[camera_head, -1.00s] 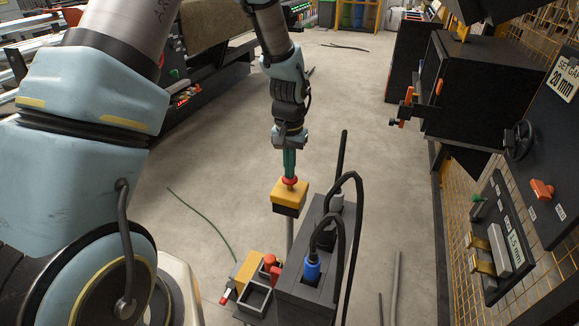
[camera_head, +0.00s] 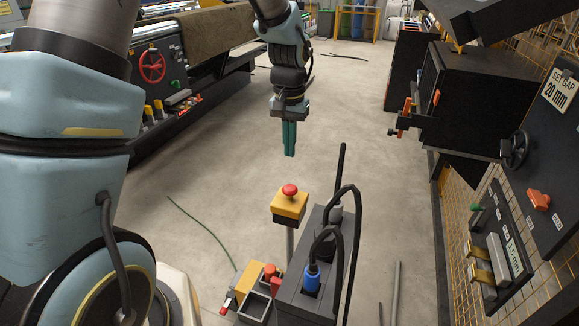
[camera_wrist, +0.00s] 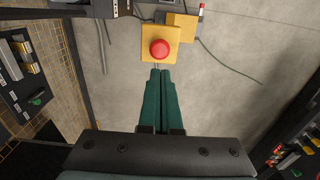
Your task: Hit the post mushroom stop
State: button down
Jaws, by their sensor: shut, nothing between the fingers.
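The post mushroom stop is a red button (camera_head: 290,190) on a yellow box with a dark base (camera_head: 289,207), on top of a thin grey post. In the wrist view the red button (camera_wrist: 159,49) sits just beyond the fingertips, on its yellow plate. My gripper (camera_head: 289,154) has green fingers pressed together, pointing down, with nothing between them. In the head view it hangs above the red button with a clear gap. The wrist view also shows the shut fingers (camera_wrist: 161,72).
A dark box with a blue plug (camera_head: 311,278) and black cables stands close to the right of the post. Another red button (camera_head: 270,270) is on a low unit in front. A dark machine (camera_head: 475,100) is at the right. Open floor lies behind the post.

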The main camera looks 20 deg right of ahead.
jog(key=shift+r, duration=1.7)
jog(key=shift+a, duration=0.1)
